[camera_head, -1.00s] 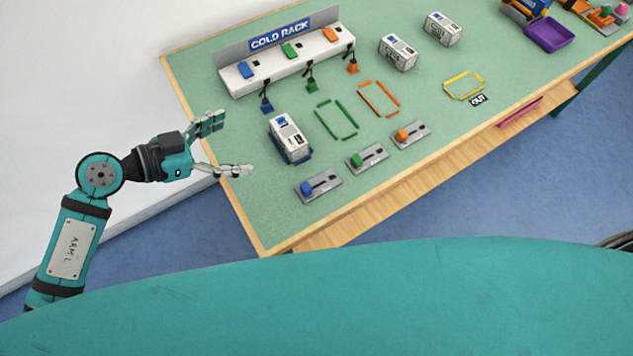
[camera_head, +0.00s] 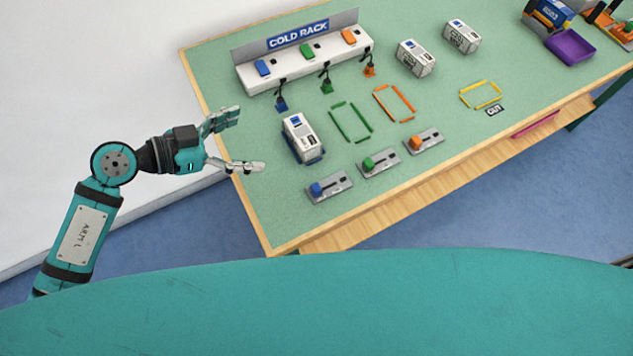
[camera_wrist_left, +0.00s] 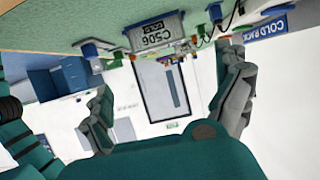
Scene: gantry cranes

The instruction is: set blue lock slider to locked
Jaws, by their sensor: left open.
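The blue lock slider is a grey plate (camera_head: 336,184) with a blue knob (camera_head: 317,189) at the left end of its slot. It lies near the table's front edge, leftmost of three such sliders. My left gripper (camera_head: 250,140) is open and empty at the table's left edge, left of the blue slider and apart from it. In the left wrist view the picture is upside down, and the two fingers (camera_wrist_left: 168,105) are spread with nothing between them. A blue block (camera_wrist_left: 90,48) there may be the knob. My right gripper is not in view.
A white case (camera_head: 300,138) with a blue label stands just behind the blue slider. The green slider (camera_head: 380,163) and orange slider (camera_head: 424,141) lie to its right. The COLD RACK (camera_head: 305,60) stands at the back.

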